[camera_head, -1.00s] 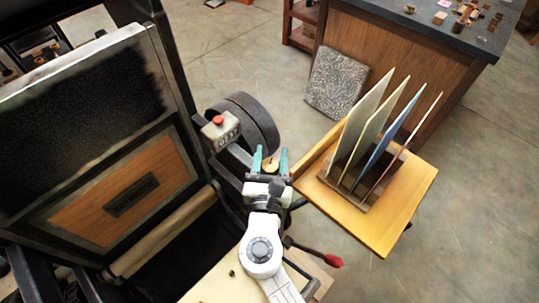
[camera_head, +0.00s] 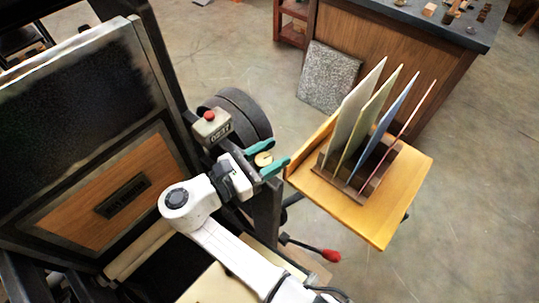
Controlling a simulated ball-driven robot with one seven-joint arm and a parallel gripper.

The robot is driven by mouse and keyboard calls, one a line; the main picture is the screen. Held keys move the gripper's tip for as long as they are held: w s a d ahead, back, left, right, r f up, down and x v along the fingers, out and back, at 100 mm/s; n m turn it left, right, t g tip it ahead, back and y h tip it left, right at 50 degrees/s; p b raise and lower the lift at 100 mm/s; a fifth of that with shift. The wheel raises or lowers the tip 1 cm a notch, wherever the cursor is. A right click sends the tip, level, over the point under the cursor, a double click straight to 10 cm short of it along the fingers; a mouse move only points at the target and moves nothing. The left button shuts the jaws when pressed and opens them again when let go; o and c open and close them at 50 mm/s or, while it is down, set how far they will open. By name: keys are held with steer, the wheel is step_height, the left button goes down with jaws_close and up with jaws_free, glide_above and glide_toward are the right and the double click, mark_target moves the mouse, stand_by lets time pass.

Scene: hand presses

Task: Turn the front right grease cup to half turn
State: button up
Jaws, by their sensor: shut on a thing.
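The grease cup (camera_head: 263,159) is a small round brass-coloured cap on the press frame, right of the counter box. My gripper (camera_head: 268,157) has its two green fingers on either side of the cap and is shut on it. The fingers point to the upper right, and the wrist lies to the lower left of the cup. The cap's top shows between the fingers; its lower part is hidden.
A counter box (camera_head: 211,127) with a red button stands close to the fingers, before a dark wheel (camera_head: 238,112). A wooden shelf (camera_head: 385,226) with upright boards is close on the right. A red-knobbed lever (camera_head: 331,256) sticks out below.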

steer(key=shift+d+r+m+g+h, duration=0.1)
steer(key=shift+m+g+h, duration=0.7)
steer(key=shift+m+g, duration=0.4)
steer(key=shift+d+r+m+g+h+p, duration=0.15)
steer(key=shift+m+g+h+p, duration=0.35)
steer(key=shift+g, duration=0.7)
steer(key=shift+r+m+g, duration=0.1)
steer(key=shift+m+g, duration=0.2)
steer(key=shift+m, duration=0.1)
steer(key=shift+r, duration=0.1)
steer(key=o, duration=0.7)
steer(key=shift+o, duration=1.3)
steer(key=shift+f, duration=0.2)
steer(key=shift+s, duration=0.1)
